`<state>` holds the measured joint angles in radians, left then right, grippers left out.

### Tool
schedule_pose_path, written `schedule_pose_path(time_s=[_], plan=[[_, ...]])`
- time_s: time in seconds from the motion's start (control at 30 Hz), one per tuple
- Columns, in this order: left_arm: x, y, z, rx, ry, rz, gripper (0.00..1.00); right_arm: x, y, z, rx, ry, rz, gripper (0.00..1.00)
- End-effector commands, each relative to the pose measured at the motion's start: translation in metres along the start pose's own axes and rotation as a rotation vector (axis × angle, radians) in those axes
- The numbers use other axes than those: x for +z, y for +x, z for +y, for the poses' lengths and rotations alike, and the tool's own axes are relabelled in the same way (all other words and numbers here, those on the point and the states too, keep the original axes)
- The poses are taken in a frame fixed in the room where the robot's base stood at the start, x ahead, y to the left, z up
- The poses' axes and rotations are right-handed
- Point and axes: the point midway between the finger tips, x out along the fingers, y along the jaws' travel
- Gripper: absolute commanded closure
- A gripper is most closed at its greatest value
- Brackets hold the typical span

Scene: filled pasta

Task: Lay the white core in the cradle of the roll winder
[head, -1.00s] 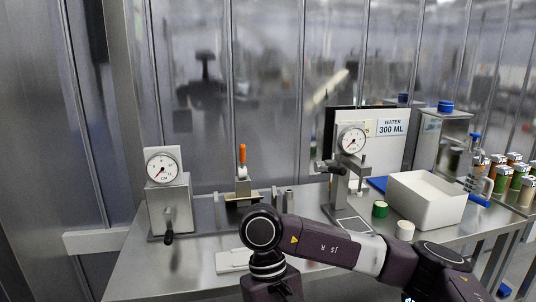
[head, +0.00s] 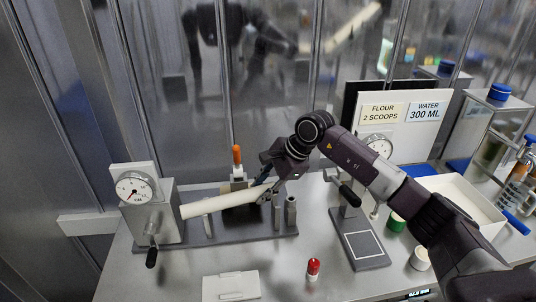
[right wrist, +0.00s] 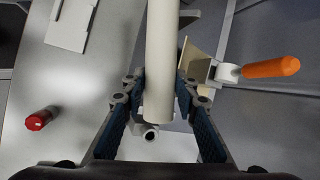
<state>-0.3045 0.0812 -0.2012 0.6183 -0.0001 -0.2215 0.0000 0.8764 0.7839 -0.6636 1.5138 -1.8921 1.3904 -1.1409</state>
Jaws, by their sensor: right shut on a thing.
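The white core (head: 222,202) is a long pale tube, slightly tilted with its right end higher in the head view. My right gripper (head: 272,184) is shut on it near its right end; the core also runs between the fingers in the right wrist view (right wrist: 160,60). The roll winder (head: 150,204) has a dial box at left, an orange-handled clamp (head: 237,158) and short metal posts (head: 291,212) at right on a long base. The core lies over this base, its left end by the dial box; I cannot tell whether it touches. My left gripper is not in view.
A red-capped piece (head: 313,268) and a white plate (head: 231,286) are on the bench in front. A second dial press (head: 362,238), a green roll (head: 396,222), a white roll (head: 420,259) and a white bin (head: 470,202) stand at right. A steel wall is behind.

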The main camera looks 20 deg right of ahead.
Motion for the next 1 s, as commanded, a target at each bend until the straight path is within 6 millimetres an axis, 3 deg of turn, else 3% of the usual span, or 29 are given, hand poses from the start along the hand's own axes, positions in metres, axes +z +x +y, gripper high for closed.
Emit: schedule_pose_path(time_s=[0.03, 0.1, 0.27, 0.57, 1.0], plan=[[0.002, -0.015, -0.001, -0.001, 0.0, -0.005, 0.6, -0.005, -0.012, -0.014, -0.039, 0.054, 0.024, 1.0], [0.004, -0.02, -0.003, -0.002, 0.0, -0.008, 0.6, -0.015, -0.017, -0.026, -0.081, 0.111, 0.051, 1.0], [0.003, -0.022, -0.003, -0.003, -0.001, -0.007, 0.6, -0.026, -0.02, -0.037, -0.125, 0.169, 0.079, 1.0], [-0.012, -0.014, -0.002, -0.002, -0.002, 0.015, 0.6, -0.032, -0.005, -0.031, -0.125, 0.171, 0.081, 1.0], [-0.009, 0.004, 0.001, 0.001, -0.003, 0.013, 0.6, -0.047, 0.032, -0.016, -0.125, 0.17, 0.08, 1.0]])
